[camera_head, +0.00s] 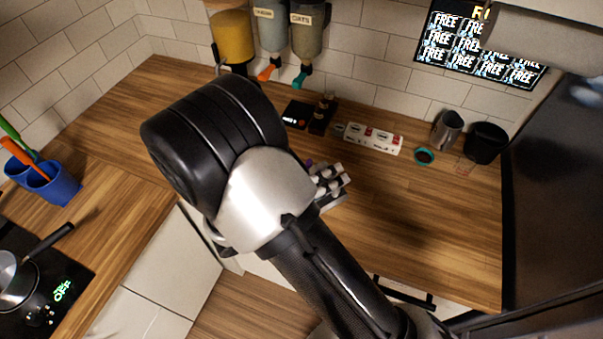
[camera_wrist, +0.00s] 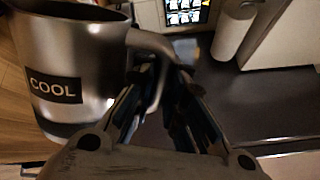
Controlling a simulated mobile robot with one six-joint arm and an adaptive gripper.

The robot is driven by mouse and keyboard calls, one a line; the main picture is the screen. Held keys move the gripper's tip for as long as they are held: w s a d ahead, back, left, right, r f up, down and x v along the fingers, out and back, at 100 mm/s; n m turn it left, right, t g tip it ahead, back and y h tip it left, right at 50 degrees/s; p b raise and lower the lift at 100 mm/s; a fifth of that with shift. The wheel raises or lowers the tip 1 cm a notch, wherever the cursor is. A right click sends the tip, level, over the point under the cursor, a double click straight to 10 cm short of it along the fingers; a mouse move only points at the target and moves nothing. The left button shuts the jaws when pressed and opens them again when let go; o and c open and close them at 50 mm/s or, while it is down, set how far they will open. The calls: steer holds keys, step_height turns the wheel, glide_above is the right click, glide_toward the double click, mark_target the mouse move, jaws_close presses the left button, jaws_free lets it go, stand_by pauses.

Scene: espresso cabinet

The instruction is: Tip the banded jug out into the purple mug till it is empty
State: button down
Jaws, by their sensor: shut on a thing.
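A grey metal jug (camera_wrist: 75,60) with a dark "COOL" label and a dark lower edge fills the left of the wrist view. My gripper (camera_wrist: 165,85) is shut on its handle (camera_wrist: 155,45). The jug looks close to upright there; its contents cannot be seen. In the head view my arm covers most of the grip. A black-and-white striped shape (camera_head: 330,183) shows beside my wrist; I cannot tell whether it is the held jug. A small purple bit (camera_head: 309,163) peeks out by the wrist, perhaps the purple mug; the rest is hidden.
Another metal jug (camera_head: 447,130) and a black container (camera_head: 485,142) stand at the back right. Dispensers (camera_head: 271,30) hang at the back. The right counter (camera_head: 440,225) is largely clear.

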steer(key=shift+w+r, duration=0.15)
steer(key=shift+r, duration=0.05)
